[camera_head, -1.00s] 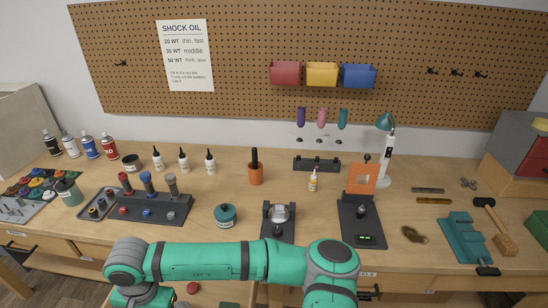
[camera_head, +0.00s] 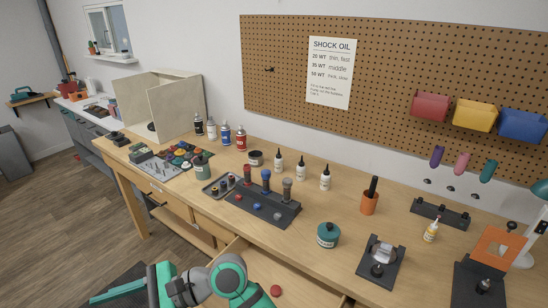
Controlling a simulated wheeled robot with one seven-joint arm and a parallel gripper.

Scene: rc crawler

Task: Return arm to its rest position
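My green and grey arm (camera_head: 228,278) shows at the bottom edge, left of the middle, low in front of the workbench (camera_head: 330,208). It is folded, with a grey joint and green links. My gripper cannot be made out; the end of the arm is below the picture or hidden behind its own links. Whether it is open or shut does not show.
A drawer (camera_head: 318,287) stands pulled out beside my arm, with a red round thing (camera_head: 275,291) in it. The bench top holds a shock stand (camera_head: 262,207), a teal jar (camera_head: 328,235) and several bottles. The wooden floor (camera_head: 60,215) at left is open.

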